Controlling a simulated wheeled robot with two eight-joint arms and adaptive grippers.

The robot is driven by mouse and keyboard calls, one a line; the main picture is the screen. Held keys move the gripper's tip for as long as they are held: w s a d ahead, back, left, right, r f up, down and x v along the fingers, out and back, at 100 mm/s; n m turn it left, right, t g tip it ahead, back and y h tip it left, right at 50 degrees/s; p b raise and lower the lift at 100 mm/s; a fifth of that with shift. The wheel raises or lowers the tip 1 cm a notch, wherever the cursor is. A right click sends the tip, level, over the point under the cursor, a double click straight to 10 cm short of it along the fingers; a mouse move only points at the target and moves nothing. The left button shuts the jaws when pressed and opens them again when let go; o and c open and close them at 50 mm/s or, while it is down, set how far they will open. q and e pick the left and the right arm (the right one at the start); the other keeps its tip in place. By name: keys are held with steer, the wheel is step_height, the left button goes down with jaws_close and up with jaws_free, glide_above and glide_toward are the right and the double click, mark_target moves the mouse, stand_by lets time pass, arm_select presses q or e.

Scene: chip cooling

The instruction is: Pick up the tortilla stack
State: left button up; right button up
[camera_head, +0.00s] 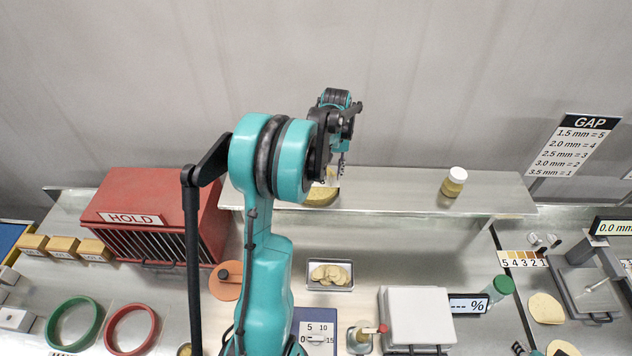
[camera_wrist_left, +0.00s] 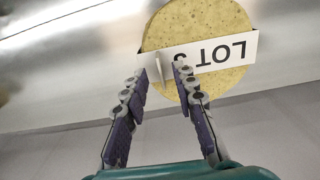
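The tortilla stack (camera_wrist_left: 200,28), round and pale yellow with a white "LOT" label band (camera_wrist_left: 225,52) across it, is at the top of the left wrist view. In the head view the stack (camera_head: 320,196) lies on the raised steel shelf, partly hidden by my left arm. My left gripper (camera_wrist_left: 160,78) is open at the stack's edge, its two fingers apart. A small white tab of the label shows near the fingertips; I cannot tell whether they touch it. In the head view the gripper (camera_head: 342,170) is small and points down over the shelf. My right gripper is not in view.
The steel shelf (camera_head: 400,190) also holds a white-lidded jar (camera_head: 454,182) at right. A red HOLD box (camera_head: 155,212) stands left of my arm. The shelf between stack and jar is clear.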

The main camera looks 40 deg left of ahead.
arm_select(q)
steer(key=shift+s+f, duration=0.1)
steer(key=shift+f, duration=0.75)
jaws_close()
